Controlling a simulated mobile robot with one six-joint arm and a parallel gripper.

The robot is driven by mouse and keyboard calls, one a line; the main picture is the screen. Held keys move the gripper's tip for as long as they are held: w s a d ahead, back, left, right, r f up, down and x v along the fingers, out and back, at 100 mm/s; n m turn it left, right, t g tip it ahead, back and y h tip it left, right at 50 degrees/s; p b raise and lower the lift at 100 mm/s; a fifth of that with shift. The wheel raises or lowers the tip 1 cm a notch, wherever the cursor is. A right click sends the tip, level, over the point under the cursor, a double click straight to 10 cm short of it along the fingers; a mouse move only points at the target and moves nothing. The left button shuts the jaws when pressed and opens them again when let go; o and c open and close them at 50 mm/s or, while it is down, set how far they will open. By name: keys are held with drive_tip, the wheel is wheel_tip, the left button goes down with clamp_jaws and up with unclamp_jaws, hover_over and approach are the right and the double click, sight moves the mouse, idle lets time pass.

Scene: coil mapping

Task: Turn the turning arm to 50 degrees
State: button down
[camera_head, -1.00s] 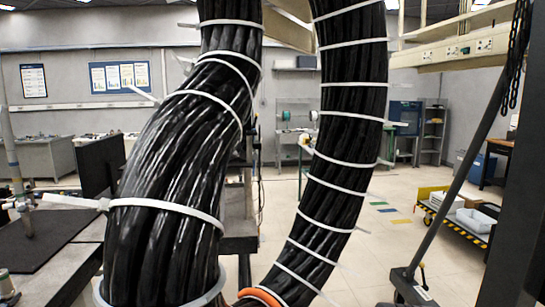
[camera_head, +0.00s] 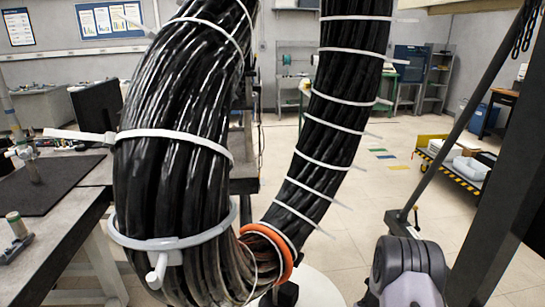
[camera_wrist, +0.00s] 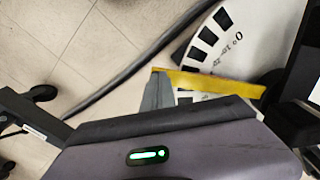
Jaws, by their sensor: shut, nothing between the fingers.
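In the wrist view a yellow bar (camera_wrist: 215,84), which looks like the turning arm, lies across a white dial plate (camera_wrist: 205,20). The dial has black blocks and small numerals; 0, 10 and 20 can be made out above the bar. The bar covers the scale just past 20, and more of the dial shows below it. My gripper (camera_wrist: 158,93) is shut and empty, a grey tip at the bar's left end. Whether it touches the bar cannot be told. The gripper's body with its green light hides what is below.
In the head view a thick black cable bundle (camera_head: 175,110) with white ties bends down through a grey ring (camera_head: 183,241) and an orange ring (camera_head: 283,252). A workbench (camera_head: 75,220) stands left. A yellow-edged cart (camera_head: 445,165) stands right.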

drive_tip(key=shift+w+d, duration=0.1)
drive_tip(key=shift+w+d, duration=0.65)
drive_tip(key=shift+d, duration=0.3)
drive_tip(key=shift+w+d, duration=0.8)
drive_tip(key=shift+d, duration=0.15)
drive_tip(key=shift+w+d, duration=0.9)
drive_tip(key=shift+d, duration=0.1)
